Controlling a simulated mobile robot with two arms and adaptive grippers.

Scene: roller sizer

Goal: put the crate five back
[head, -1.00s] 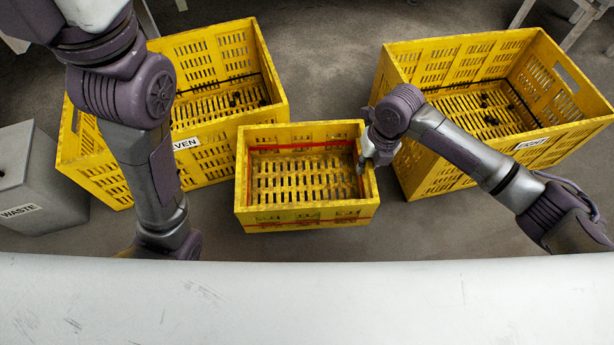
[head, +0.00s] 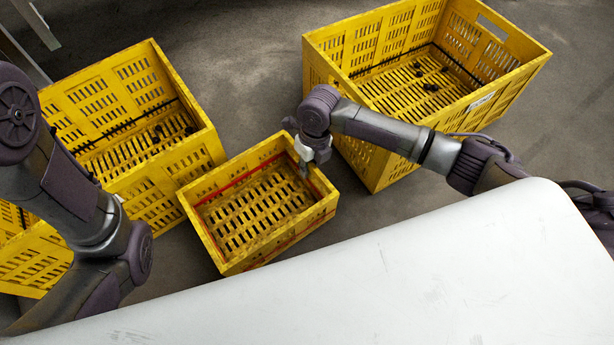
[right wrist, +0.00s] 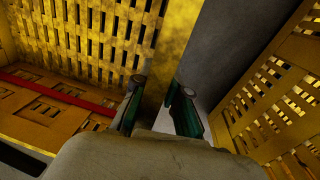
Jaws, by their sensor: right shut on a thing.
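A small yellow slotted crate (head: 284,241) with a red band stands between two larger yellow crates in the head view. Its number is not readable, so I cannot confirm that it is crate five. It is empty. My right gripper (head: 304,165) is at its right wall. In the right wrist view the fingers (right wrist: 160,95) straddle the yellow crate wall (right wrist: 168,50) and are shut on it, with the slotted floor to the left. My left arm comes in at the left of the head view, and its gripper is out of sight.
A large yellow crate (head: 160,190) stands left of the small one, and another (head: 360,140) stands behind right. Both hold a few dark lumps. A white surface (head: 430,270) fills the front right. Grey floor (head: 240,70) is open between the large crates at the back.

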